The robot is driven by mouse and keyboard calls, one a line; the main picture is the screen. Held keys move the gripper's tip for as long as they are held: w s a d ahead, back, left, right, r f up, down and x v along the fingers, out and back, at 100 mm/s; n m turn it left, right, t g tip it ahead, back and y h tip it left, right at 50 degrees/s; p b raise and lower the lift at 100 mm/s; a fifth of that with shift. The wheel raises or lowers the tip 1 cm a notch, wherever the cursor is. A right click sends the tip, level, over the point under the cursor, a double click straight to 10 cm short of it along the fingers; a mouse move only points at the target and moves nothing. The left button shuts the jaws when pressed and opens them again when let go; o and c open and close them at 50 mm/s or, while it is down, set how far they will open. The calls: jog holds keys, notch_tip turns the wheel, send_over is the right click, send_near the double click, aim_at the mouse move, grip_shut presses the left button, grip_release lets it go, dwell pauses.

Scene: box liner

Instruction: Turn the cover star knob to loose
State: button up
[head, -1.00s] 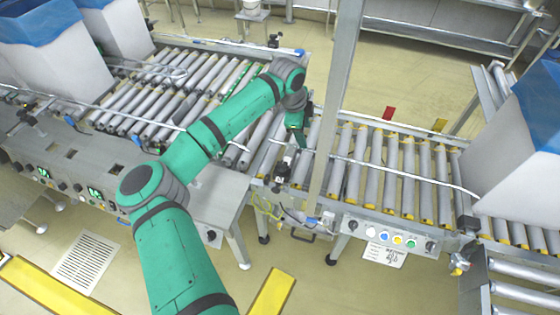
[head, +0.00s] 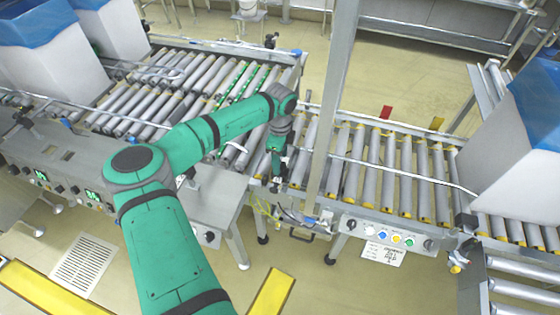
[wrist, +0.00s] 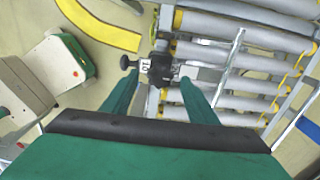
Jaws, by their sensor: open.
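A small dark clamp assembly (wrist: 161,69) sits on the conveyor side rail in the wrist view. A black knob (wrist: 127,62) sticks out at its left, beside a small white label with dark marks (wrist: 145,65). I cannot tell from the picture which dark part is the cover star knob. My gripper (wrist: 159,80) is open, its two green fingers on either side of the clamp area, with nothing held between them. In the head view my gripper (head: 277,172) points down over the rail by the conveyor gap and largely hides the clamp.
A roller conveyor (head: 385,170) runs right, with a button panel (head: 390,236) on its front. A grey upright post (head: 333,100) stands close to the right of my gripper. A thin guide rail (head: 400,175) crosses the rollers. A lined box (head: 515,150) stands at right.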

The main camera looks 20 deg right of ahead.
jog(key=shift+f, duration=0.75)
jog(key=shift+c, duration=0.5)
jog(key=c, duration=1)
jog(key=shift+o, duration=0.2)
